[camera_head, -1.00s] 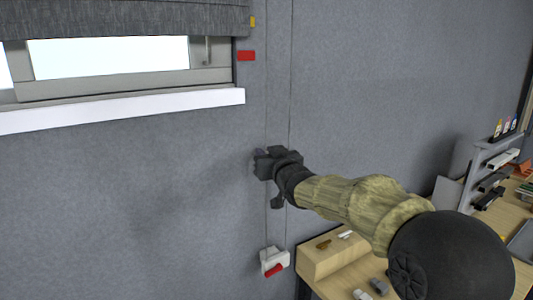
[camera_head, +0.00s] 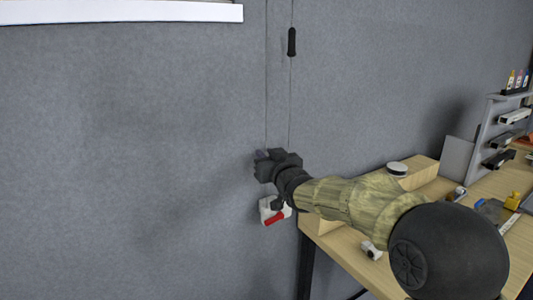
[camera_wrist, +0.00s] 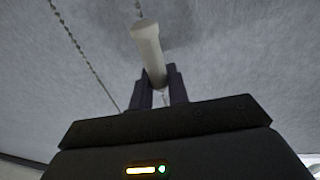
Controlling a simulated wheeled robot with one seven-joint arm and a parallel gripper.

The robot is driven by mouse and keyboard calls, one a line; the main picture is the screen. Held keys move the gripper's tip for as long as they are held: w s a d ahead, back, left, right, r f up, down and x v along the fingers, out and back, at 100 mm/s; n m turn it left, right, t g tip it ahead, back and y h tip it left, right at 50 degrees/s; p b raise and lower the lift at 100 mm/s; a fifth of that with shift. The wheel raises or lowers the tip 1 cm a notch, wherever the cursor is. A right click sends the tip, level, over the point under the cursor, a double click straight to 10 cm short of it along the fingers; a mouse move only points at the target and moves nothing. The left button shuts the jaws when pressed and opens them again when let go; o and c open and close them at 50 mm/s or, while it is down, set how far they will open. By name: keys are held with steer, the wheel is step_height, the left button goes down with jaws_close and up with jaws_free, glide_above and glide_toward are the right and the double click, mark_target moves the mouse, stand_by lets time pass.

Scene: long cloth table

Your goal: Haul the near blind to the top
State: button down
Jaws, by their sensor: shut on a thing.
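My gripper (camera_head: 262,158) is in front of the grey wall, just above the white cord holder. In the wrist view, its two dark fingers (camera_wrist: 160,88) are shut on a cream cylindrical pull grip (camera_wrist: 148,42); the gripper hides this grip in the head view. Two thin cords run down the wall, and my gripper is at the left cord (camera_head: 267,80). A beaded cord (camera_wrist: 80,45) also shows in the wrist view. A black pull grip (camera_head: 291,42) hangs on the right cord, well above my gripper. The blind itself is out of view.
The white window sill (camera_head: 120,12) crosses the top left. A white cord holder with a red lever (camera_head: 275,217) is on the wall, partly behind my gripper. A wooden table (camera_head: 345,240) with small items stands to the right. The wall at left is clear.

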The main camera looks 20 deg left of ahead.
step_height(320, 180, down, 6)
steer(key=shift+r+b, duration=0.15)
steer(key=shift+b, duration=1.1)
steer(key=c, duration=1.7)
jaws_free()
steer(key=shift+r, duration=0.15)
steer(key=shift+r, duration=0.2)
steer(key=v, duration=1.7)
steer(key=shift+b, duration=0.4)
steer(key=shift+s+h, duration=0.15)
steer(key=shift+h, duration=0.15)
